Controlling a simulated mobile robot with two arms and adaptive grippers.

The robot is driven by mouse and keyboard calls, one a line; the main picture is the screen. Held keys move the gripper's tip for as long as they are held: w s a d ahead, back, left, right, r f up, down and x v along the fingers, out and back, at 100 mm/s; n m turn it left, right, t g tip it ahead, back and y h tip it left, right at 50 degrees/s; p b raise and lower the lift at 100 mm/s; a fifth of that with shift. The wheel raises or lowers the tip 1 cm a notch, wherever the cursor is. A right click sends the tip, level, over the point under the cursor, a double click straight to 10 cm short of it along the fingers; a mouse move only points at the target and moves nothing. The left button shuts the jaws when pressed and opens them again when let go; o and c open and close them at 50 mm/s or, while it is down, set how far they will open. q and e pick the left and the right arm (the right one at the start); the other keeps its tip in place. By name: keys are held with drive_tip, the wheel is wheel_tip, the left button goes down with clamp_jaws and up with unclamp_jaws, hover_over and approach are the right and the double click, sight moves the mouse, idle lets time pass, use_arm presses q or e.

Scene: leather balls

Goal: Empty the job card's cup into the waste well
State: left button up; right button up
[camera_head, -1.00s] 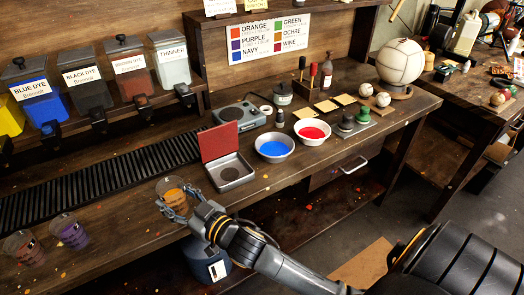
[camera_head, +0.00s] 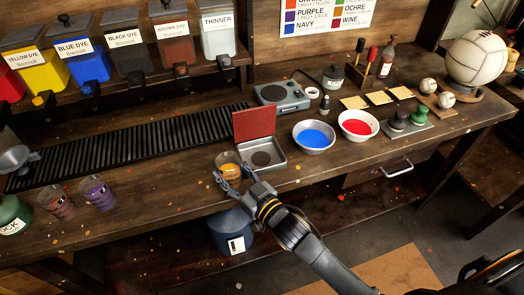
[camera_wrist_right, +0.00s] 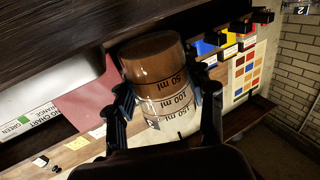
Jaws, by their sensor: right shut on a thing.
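My right gripper (camera_head: 229,181) is shut on a clear cup (camera_head: 230,164) of orange-brown liquid near the bench's front edge. In the wrist view the cup (camera_wrist_right: 160,80) sits between both fingers and shows 50, 100 and 150 ml marks; the liquid stays at its base end. Just right of the cup is a grey box (camera_head: 277,160) with a raised red lid and a dark round recess. I cannot read any label naming it the waste well. A blue bin (camera_head: 229,232) with a white label stands below the bench. I cannot make out which card is the job card.
Two more cups, brown (camera_head: 56,203) and purple (camera_head: 99,194), stand left on the bench. A blue bowl (camera_head: 314,136) and red bowl (camera_head: 359,125) stand right of the box. A black ribbed strip (camera_head: 130,149) runs behind. Dye containers (camera_head: 128,45) line the shelf.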

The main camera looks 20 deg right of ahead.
sight(238, 160)
drive_tip(key=shift+w+d+r+m+p, duration=0.1)
drive_tip(key=shift+d+r+m+p, duration=0.15)
drive_tip(key=shift+r+p, duration=0.3)
drive_tip(key=shift+w+d+r+m+p, duration=0.1)
drive_tip(key=shift+r+m+p, duration=0.25)
drive_tip(key=shift+r+m, duration=0.2)
drive_tip(key=shift+w+d+r+m+g+p, duration=0.15)
drive_tip(key=shift+w+d+r+m+p, duration=0.05)
drive_tip(key=shift+d+r+m+p, duration=0.2)
drive_tip(key=shift+w+d+r+m+g+p, duration=0.15)
drive_tip(key=shift+r+m+p, duration=0.15)
drive_tip(key=shift+r+m, duration=0.15)
drive_tip(key=shift+d+f+m, duration=0.1)
drive_tip(key=shift+f+m, duration=0.15)
drive_tip(key=shift+m, duration=0.1)
drive_tip(key=shift+w+d+r+m, duration=0.1)
drive_tip(key=shift+w+d+m, duration=0.1)
drive_tip(key=shift+m, duration=0.2)
drive_tip(key=shift+w+d+m+b, duration=0.35)
drive_tip(key=shift+d+m, duration=0.15)
drive_tip(key=shift+m, duration=0.2)
drive_tip(key=shift+d+m+g, duration=0.2)
drive_tip(key=shift+m+g, duration=0.1)
drive_tip(key=shift+m, duration=0.1)
drive_tip(key=shift+w+d+f+m+g+y+b, duration=0.15)
drive_tip(key=shift+m+b, duration=0.4)
drive_tip(key=shift+m, duration=0.55)
drive_tip(key=shift+s+a+f+m+g+y+b, duration=0.15)
drive_tip(key=shift+m+b, duration=0.4)
drive_tip(key=shift+m, duration=0.55)
